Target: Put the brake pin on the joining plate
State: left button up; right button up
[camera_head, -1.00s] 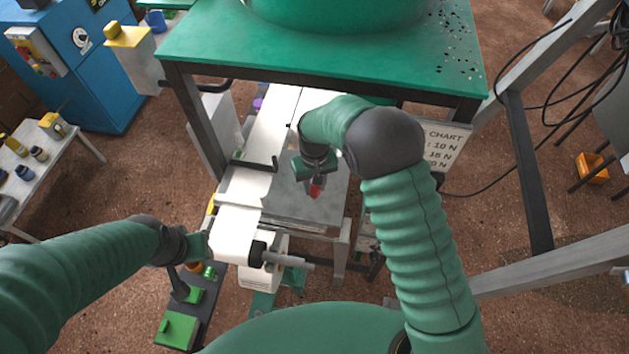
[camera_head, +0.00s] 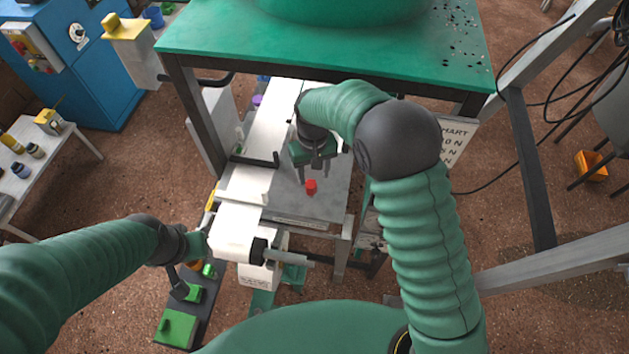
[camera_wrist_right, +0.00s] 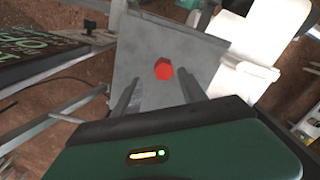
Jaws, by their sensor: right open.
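The brake pin, a small red piece (camera_head: 311,187), stands on the grey joining plate (camera_head: 325,205) in the head view. In the right wrist view the red pin (camera_wrist_right: 164,69) shows its flat, angular top, with bare grey plate (camera_wrist_right: 200,50) around it. My right gripper (camera_head: 314,177) is open, its two fingers apart just behind and above the pin. In the right wrist view the fingers (camera_wrist_right: 160,76) lie either side of the pin, with gaps between. My left gripper (camera_head: 196,244) is beside the white paper at the lower left; its jaws are too small to read.
A white paper strip (camera_head: 235,232) runs along the plate's left side, with a black bar handle (camera_head: 262,161) over it. A green table (camera_head: 400,62) stands behind the plate. A roller shaft (camera_head: 285,257) sticks out in front.

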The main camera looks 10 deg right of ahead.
aim_at(312, 184)
notch_tip(312, 184, up, 8)
jog(key=f+b, duration=0.1)
jog(key=s+d+f+t, duration=0.1)
jog(key=s+d, duration=0.2)
jog(key=s, duration=0.3)
jog(key=s+d+f+m+t, duration=0.1)
jog(key=s+d, duration=0.2)
jog(key=s, duration=0.4)
jog(key=s+d+f+t, duration=0.1)
jog(key=s+d+f, duration=0.1)
jog(key=s+d, duration=0.3)
pick_arm(q)
jog(key=s+b+x, duration=0.1)
jog(key=b+x, duration=0.3)
jog(key=x, duration=0.1)
jog(key=shift+s+f, duration=0.2)
jog(key=shift+f, duration=0.35)
pick_arm(e)
jog(key=f, duration=0.1)
jog(key=a+f, duration=0.1)
jog(key=f, duration=0.2)
jog(key=shift+s+a, duration=0.3)
jog(key=shift+s, duration=0.05)
